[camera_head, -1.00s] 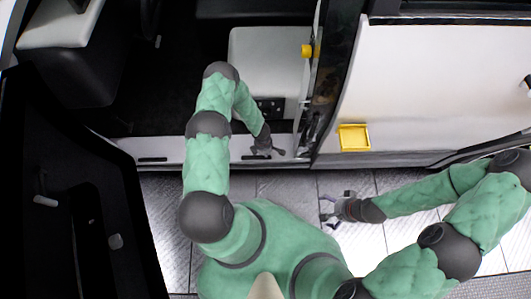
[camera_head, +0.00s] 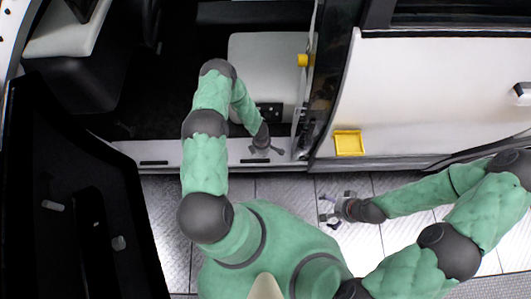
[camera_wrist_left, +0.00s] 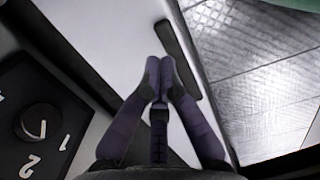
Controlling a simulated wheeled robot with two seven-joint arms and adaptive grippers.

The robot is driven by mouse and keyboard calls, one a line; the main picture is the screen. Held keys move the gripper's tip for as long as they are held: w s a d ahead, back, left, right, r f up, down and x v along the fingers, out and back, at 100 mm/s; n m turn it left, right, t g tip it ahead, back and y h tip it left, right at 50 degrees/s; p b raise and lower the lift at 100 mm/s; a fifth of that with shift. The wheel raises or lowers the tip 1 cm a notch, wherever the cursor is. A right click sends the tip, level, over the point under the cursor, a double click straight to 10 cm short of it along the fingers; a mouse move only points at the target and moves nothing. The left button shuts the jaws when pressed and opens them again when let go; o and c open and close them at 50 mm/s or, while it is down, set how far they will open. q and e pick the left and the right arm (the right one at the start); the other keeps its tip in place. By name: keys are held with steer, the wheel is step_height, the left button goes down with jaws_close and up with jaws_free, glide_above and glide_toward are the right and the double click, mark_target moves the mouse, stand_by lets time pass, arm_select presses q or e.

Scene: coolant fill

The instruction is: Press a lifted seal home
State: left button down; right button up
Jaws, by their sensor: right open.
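A short dark strip (camera_wrist_left: 178,58) lies along the white door sill (camera_wrist_left: 125,25) in the left wrist view; I cannot tell if it is the seal or whether any part is lifted. In the head view the strip (camera_head: 256,161) shows on the sill (camera_head: 210,155) just below my left gripper (camera_head: 274,150). In the left wrist view the fingers of my left gripper (camera_wrist_left: 158,66) are together, with nothing visible between them. Their tips are just left of the strip; contact is unclear. My right gripper (camera_head: 325,210) is open and empty above the tiled floor.
A dark open door (camera_head: 75,210) stands at the left. A dial panel (camera_wrist_left: 40,125) sits close left of my left gripper. The tiled floor (camera_head: 290,188) is clear.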

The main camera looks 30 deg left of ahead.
arm_select(q)
step_height(320, 180, up, 11)
steer(key=p, duration=0.3)
steer(key=shift+f, duration=0.15)
